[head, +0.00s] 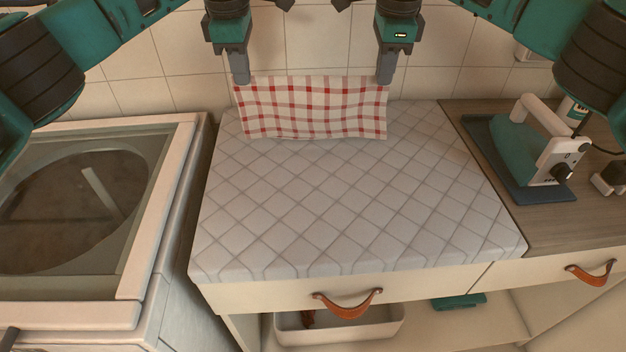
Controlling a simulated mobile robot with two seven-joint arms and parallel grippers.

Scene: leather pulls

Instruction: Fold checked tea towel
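The red-and-white checked tea towel (312,108) hangs between my two grippers at the back of the quilted grey pad (350,205). Its upper edge is held near both corners and it spreads almost flat between them. Its lower edge is at the pad's rear part; I cannot tell whether it touches. My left gripper (240,76) is shut on the towel's upper left corner. My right gripper (385,76) is shut on the upper right corner.
A teal iron (520,145) stands on a dark blue mat (490,135) on the wooden counter at right. A top-loading washer (150,215) with a glass lid is at left. Leather pulls (347,304) hang on the drawers. The pad's middle and front are clear.

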